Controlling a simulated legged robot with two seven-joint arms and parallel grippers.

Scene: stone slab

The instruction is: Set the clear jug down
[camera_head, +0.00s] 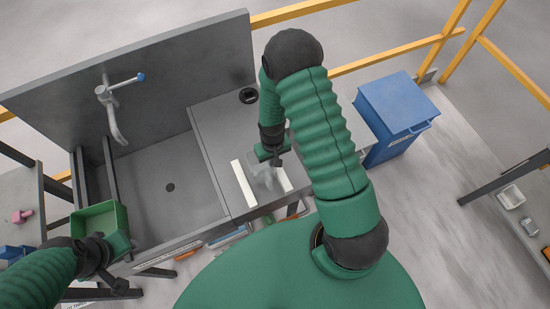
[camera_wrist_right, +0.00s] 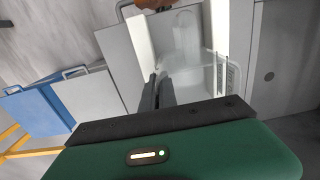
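The clear jug (camera_head: 266,178) is see-through and faint in the head view, over the grey counter between two white strips. It also shows in the right wrist view (camera_wrist_right: 190,72), beyond the fingers. My right gripper (camera_head: 275,158) comes down from above at the jug's far side. In the right wrist view its two dark fingers (camera_wrist_right: 158,90) are close together at the jug's edge and appear shut on it. I cannot tell whether the jug's base touches the surface. My left gripper (camera_head: 121,246) is beside the green bin; its finger opening is unclear.
The white strips (camera_head: 243,184) flank the jug. A sink basin (camera_head: 165,200) with a tap (camera_head: 112,112) lies to the left. The green bin (camera_head: 98,219) stands at the sink's left edge. A blue bin (camera_head: 395,105) stands right of the counter.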

